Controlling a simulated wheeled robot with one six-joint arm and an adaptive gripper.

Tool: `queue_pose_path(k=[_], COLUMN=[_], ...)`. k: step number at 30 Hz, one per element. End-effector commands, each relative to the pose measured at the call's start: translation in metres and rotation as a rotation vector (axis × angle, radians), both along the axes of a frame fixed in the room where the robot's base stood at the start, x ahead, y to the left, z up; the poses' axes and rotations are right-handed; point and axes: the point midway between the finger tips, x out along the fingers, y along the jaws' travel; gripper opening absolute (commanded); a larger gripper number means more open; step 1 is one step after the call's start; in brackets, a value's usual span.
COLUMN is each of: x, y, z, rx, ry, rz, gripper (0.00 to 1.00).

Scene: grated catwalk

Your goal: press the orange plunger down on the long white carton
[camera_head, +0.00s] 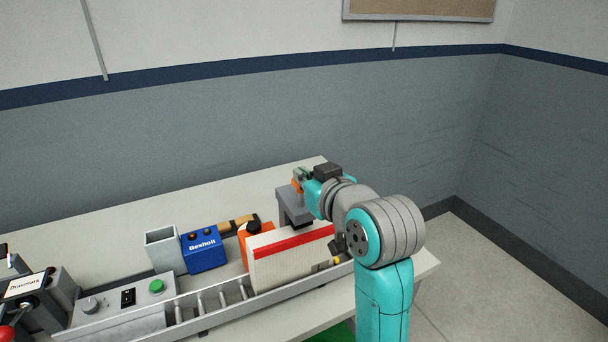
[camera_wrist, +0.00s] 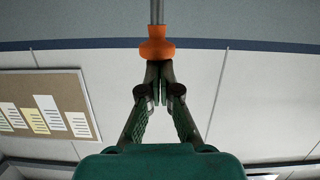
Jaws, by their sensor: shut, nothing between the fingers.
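The long white carton (camera_head: 292,262), with a red band along its top, stands upright on the conveyor. A grey press head (camera_head: 294,206) stands over its back edge. The orange plunger (camera_head: 297,186) shows small above that head, partly hidden by my arm. In the wrist view the orange plunger (camera_wrist: 157,48) is a flared knob on a metal rod. My gripper (camera_wrist: 163,72) is shut and empty, its fingertips at the knob's end; I cannot tell whether they touch. In the head view my gripper (camera_head: 301,174) is beside the plunger.
A blue box (camera_head: 205,251), a grey open bin (camera_head: 165,250) and an orange item (camera_head: 258,236) with a black knob stand behind the conveyor (camera_head: 215,307). A control box (camera_head: 120,308) with a green button is at left.

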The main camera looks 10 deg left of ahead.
Motion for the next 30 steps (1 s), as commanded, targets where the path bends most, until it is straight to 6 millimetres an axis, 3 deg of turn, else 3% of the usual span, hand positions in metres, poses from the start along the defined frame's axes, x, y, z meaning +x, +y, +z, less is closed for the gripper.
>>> queue_pose_path(k=[12,30], x=[0.0,0.001], y=[0.0,0.0], z=[-0.041,-0.043], rx=[-0.006,-0.007], ry=[0.012,0.017], rz=[0.001,0.0], gripper=[0.0,0.0])
